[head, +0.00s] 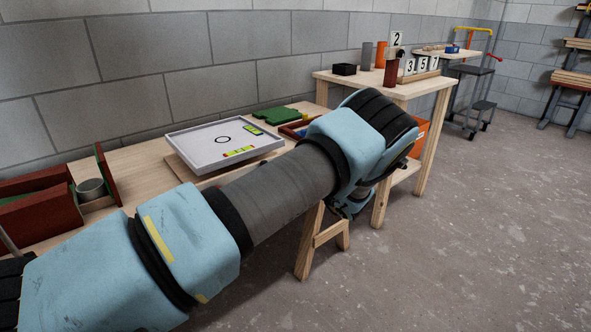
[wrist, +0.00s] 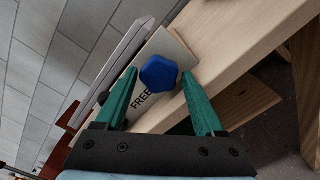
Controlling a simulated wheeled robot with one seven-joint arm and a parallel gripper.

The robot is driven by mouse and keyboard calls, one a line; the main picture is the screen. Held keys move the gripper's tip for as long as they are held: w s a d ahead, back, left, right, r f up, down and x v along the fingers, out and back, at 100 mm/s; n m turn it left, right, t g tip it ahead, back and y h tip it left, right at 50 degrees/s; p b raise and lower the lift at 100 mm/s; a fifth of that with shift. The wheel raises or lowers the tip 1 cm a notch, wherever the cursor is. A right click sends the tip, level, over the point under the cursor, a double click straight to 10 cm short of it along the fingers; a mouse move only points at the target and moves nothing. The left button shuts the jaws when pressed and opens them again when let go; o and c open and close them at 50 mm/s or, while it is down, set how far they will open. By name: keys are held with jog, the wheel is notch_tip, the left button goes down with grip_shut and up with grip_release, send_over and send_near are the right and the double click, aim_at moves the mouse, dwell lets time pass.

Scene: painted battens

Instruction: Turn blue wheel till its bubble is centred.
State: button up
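My arm hides the wheel in the head view.
A green block (head: 276,115) lies behind the plate. A dark red box (head: 35,210) and a grey cup (head: 90,189) stand at the left of the bench. A second table (head: 440,84) with number cards stands at the right. The floor in front is clear.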

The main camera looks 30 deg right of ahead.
jog(key=shift+o, duration=1.2)
